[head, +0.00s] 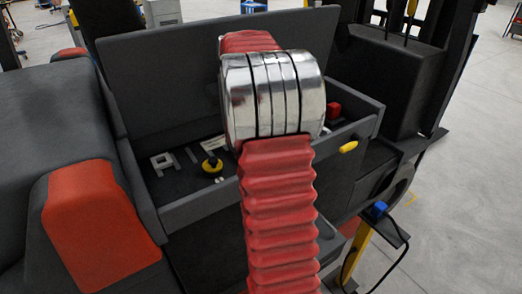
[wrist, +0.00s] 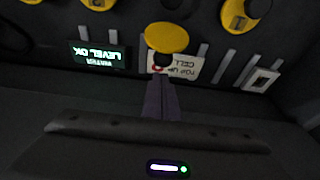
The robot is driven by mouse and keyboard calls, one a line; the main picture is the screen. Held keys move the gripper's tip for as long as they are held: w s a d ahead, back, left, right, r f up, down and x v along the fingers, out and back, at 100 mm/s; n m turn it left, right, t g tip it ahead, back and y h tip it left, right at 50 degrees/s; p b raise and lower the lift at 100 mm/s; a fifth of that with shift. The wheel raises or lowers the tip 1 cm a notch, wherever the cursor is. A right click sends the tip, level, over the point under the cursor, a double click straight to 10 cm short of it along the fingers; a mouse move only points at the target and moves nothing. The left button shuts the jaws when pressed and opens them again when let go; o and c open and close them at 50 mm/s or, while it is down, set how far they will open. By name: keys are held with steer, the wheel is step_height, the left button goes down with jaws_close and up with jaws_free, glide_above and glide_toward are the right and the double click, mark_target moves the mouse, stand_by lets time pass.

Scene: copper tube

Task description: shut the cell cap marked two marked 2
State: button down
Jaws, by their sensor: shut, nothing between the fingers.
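My gripper (wrist: 161,80) is shut and empty in the wrist view, its dark fingers together. Its tips are just below a round yellow cap (wrist: 168,38) and in front of a white label (wrist: 176,68) reading "TOP UP CELL", upside down. Whether the tips touch the cap is unclear. More yellow caps show along the top edge, one at the right (wrist: 236,15) beside a dark round shape, another at the left (wrist: 98,4). No number 2 is legible on any cap. In the head view one yellow cap (head: 212,165) shows in the open compartment; my arm hides the gripper and much else.
A lit display (wrist: 98,53) reads "WATER LEVEL OK", upside down. The compartment's dark front wall (head: 200,205) and raised lid (head: 165,75) bound the space. A red block (head: 333,110) and a yellow handle (head: 348,146) are at the right. Grey upright pieces stand near the caps.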

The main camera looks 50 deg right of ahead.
steer(key=shift+f, duration=1.4)
steer(key=shift+s+a, duration=0.1)
steer(key=shift+s, duration=0.2)
steer(key=shift+s+a+f, duration=0.15)
steer(key=shift+s, duration=0.4)
steer(key=shift+s+a+f, duration=0.1)
steer(key=shift+s+a, duration=0.05)
steer(key=shift+s, duration=0.35)
steer(key=shift+s+a, duration=0.15)
steer(key=shift+s, duration=0.95)
steer(key=shift+s+a+r, duration=0.15)
steer(key=shift+s, duration=0.05)
steer(key=shift+s+a+r, duration=0.1)
steer(key=shift+s+a, duration=0.05)
steer(key=shift+s, duration=0.2)
steer(key=shift+s+a, duration=0.2)
steer(key=shift+s, duration=0.45)
steer(key=shift+s+a, duration=0.1)
steer(key=shift+s, duration=0.25)
steer(key=shift+s+a, duration=0.1)
steer(key=shift+s, duration=0.25)
